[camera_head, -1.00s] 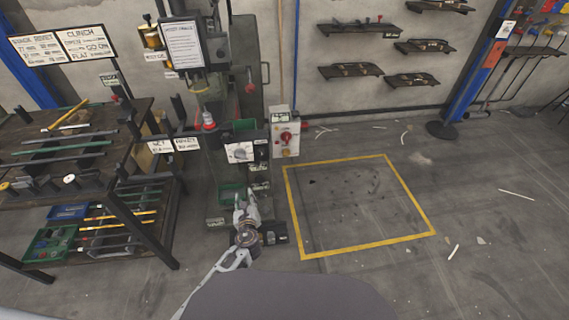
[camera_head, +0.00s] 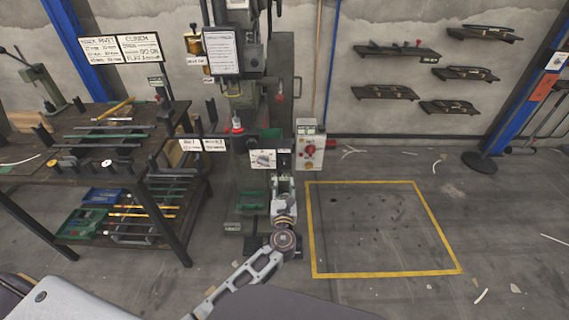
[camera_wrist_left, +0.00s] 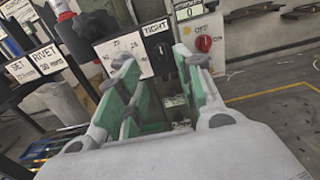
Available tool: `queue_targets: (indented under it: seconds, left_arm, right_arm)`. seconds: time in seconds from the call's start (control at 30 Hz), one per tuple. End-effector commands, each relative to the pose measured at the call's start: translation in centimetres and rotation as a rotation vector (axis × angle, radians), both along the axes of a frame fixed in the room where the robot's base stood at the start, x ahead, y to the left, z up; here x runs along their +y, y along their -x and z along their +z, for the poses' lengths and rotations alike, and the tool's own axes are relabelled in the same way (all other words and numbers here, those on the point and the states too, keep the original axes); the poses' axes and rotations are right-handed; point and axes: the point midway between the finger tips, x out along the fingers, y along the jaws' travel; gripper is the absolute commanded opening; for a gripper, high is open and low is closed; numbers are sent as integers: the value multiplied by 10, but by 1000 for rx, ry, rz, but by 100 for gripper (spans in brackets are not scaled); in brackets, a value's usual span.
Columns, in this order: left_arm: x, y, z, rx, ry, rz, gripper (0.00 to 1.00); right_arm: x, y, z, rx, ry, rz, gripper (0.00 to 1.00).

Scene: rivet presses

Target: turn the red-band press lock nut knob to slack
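The press (camera_head: 250,100) stands left of centre in the head view, with a red part (camera_head: 235,124) above its work area. A white dial plate (camera_head: 263,159) with a small knob is on its front. In the left wrist view the dial plate (camera_wrist_left: 119,45) shows numbers, with a TIGHT label (camera_wrist_left: 156,27) to its right. My left gripper (camera_head: 284,178) is just below and right of the plate. In the wrist view its green-padded fingers (camera_wrist_left: 154,58) are apart with nothing held between them. My right gripper is out of view.
A switch box (camera_head: 310,150) with a red knob is just right of the dial. A dark bench (camera_head: 95,150) with rods and signs stands at left. The yellow-marked floor area (camera_head: 385,274) at right is clear. Shelves hang on the back wall.

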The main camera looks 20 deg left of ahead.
Motion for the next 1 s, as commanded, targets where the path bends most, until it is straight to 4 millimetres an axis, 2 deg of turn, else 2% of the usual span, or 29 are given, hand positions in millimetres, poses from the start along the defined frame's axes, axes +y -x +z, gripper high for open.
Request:
queue_targets:
  seconds: [1.0]
  left_arm:
    - [26, -91, 0, -1, 2, 0, 36]
  right_arm:
    - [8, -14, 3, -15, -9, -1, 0]
